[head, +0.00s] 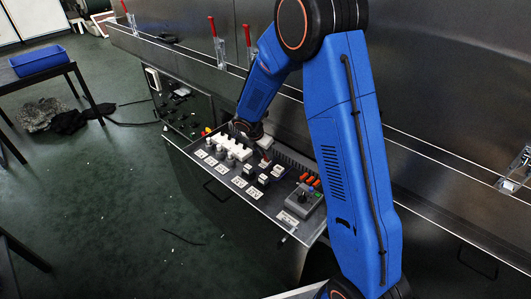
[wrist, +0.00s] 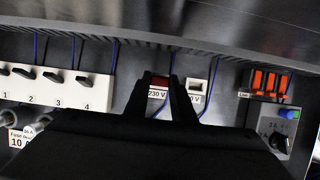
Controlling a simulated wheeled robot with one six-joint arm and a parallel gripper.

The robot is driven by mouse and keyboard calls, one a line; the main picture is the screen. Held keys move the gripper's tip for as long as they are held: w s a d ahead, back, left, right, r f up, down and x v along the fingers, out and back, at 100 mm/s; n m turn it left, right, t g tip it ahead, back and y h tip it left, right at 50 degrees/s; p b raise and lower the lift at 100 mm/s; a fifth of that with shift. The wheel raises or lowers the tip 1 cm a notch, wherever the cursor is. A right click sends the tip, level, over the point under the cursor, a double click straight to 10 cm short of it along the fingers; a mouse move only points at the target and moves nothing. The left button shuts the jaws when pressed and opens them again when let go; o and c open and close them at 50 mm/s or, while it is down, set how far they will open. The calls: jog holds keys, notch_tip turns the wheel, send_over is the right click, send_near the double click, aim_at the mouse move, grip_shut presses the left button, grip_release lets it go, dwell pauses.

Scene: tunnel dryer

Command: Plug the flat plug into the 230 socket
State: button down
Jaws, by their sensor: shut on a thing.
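My gripper (wrist: 158,92) is shut, its two dark fingers one on each side of a small dark red piece (wrist: 159,81). I take this piece for the flat plug; most of it is hidden by the fingers and the gripper body. It lies in line with the white 230 socket, whose label (wrist: 157,95) shows between the fingers. I cannot tell whether it is in the socket or only in front of it. A second white socket (wrist: 196,88) with a dark slot is just right of the fingers, its label partly covered. In the head view the gripper is mostly hidden by my arm.
A white strip of numbered black switches (wrist: 55,85) is on the left. Orange switches (wrist: 270,82) and a grey knob box (wrist: 275,130) are on the right. Blue wires run behind. The open panel drawer (head: 225,187) juts out from the steel dryer wall (head: 440,110).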

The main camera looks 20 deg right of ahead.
jog(key=shift+f, duration=0.3)
jog(key=c, duration=1.4)
grip_release()
jog(key=shift+c, duration=0.2)
jog(key=v, duration=1.7)
jog(key=shift+r, duration=0.2)
